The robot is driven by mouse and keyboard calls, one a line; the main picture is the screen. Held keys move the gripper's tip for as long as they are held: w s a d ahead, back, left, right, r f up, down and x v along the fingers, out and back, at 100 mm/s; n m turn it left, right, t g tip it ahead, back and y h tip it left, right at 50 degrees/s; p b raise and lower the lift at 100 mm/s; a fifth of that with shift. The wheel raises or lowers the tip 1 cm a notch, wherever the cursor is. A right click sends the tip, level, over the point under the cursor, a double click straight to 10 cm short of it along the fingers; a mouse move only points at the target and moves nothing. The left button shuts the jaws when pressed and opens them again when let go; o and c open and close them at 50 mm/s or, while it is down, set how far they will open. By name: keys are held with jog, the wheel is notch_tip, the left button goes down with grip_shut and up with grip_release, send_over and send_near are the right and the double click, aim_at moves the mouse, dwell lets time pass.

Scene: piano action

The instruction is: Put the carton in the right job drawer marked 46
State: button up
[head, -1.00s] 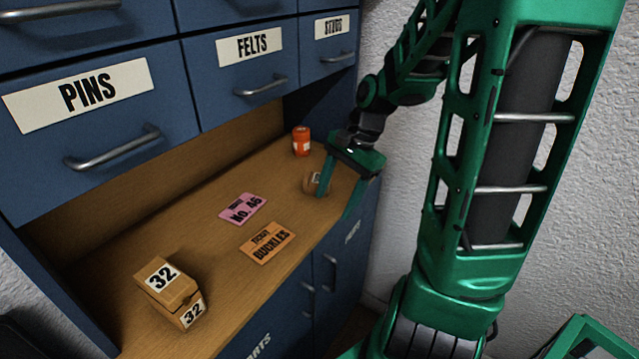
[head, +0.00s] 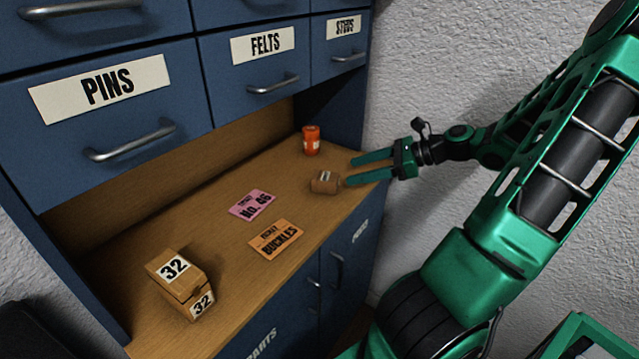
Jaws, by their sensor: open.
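A small brown carton (head: 325,182) with a pale label lies on the wooden counter near its right end. My gripper (head: 351,171) is open and empty just right of it, its fingers pointing left. The lower fingertip is close to the carton's right side; I cannot tell if they touch. A pink ticket reading No. 46 (head: 252,205) lies flat on the counter, left of the carton. No drawer marked 46 shows in this view.
A brown box marked 32 (head: 180,283) sits at the counter's left. An orange ticket reading BUCKLES (head: 275,241) lies near the front edge. An orange can (head: 311,140) stands behind the carton. Blue drawers marked PINS (head: 110,125), FELTS (head: 265,65) and STUDS (head: 340,45) overhang the counter.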

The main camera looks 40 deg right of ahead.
aim_at(325, 175)
jog(key=x, duration=0.5)
jog(key=shift+w+a+f, duration=0.1)
jog(key=shift+a, duration=0.05)
jog(key=x, duration=0.4)
jog(key=shift+a, duration=0.2)
jog(key=shift+w+a+f, duration=0.2)
jog(key=shift+w+a, duration=0.1)
jog(key=shift+a, duration=0.05)
jog(key=c, duration=1.2)
jog(key=shift+r, duration=0.2)
notch_tip(325, 175, up, 3)
jog(key=shift+d+r, duration=0.1)
jog(key=shift+r, duration=0.15)
jog(key=s+a+r, duration=0.1)
jog(key=a+r, duration=0.1)
jog(key=a, duration=0.1)
jog(key=s+a+r, duration=0.1)
jog(key=a+r, duration=0.1)
jog(key=a, duration=0.2)
jog(key=s+a+r, duration=0.1)
jog(key=a+r, duration=0.2)
jog(key=a, duration=0.1)
jog(key=shift+a, duration=0.2)
